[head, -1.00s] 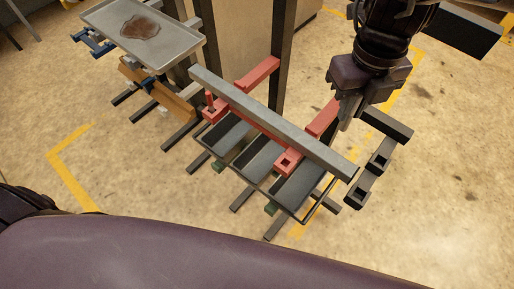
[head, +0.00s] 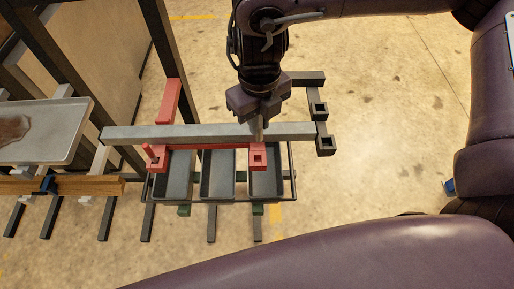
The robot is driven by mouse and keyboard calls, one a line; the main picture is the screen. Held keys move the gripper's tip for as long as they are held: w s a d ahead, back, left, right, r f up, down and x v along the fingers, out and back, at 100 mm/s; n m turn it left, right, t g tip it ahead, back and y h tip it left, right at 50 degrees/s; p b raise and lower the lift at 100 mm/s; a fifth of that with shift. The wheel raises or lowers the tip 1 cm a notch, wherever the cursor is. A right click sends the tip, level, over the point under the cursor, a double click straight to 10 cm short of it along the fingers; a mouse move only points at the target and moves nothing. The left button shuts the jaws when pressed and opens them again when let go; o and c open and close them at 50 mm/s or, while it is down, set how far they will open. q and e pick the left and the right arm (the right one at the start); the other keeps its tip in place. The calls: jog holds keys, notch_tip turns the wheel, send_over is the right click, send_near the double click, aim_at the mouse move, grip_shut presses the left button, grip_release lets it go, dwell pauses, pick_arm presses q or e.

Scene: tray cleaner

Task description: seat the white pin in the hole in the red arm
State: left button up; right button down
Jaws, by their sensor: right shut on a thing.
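My right gripper (head: 259,131) points down at the grey bar, just behind the right red arm's end block. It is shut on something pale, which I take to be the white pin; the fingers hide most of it. The right red arm's end block (head: 258,163) sticks out in front of the bar, with an empty square hole (head: 258,158) facing up. The rest of this arm is hidden behind the bar and gripper. My left gripper is out of view.
The long grey bar (head: 200,133) crosses the red arms. Below are several dark trays (head: 217,178) in a wire rack. At right a black bracket (head: 319,125) has square holes. A metal tray (head: 60,140) with a brown stain sits at left. Open floor lies right.

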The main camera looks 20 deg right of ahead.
aim_at(257, 140)
jog(key=f, duration=0.6)
jog(key=shift+a+f, duration=0.2)
jog(key=shift+f, duration=2.1)
pick_arm(q)
jog(key=shift+w+a+f, duration=0.1)
jog(key=shift+a+f, duration=0.1)
jog(key=shift+a, duration=0.55)
jog(key=shift+d, duration=0.1)
pick_arm(e)
jog(key=shift+f+b, duration=0.15)
jog(key=shift+b, duration=0.15)
jog(key=c, duration=1.4)
grip_release()
pick_arm(q)
jog(key=shift+f, duration=0.15)
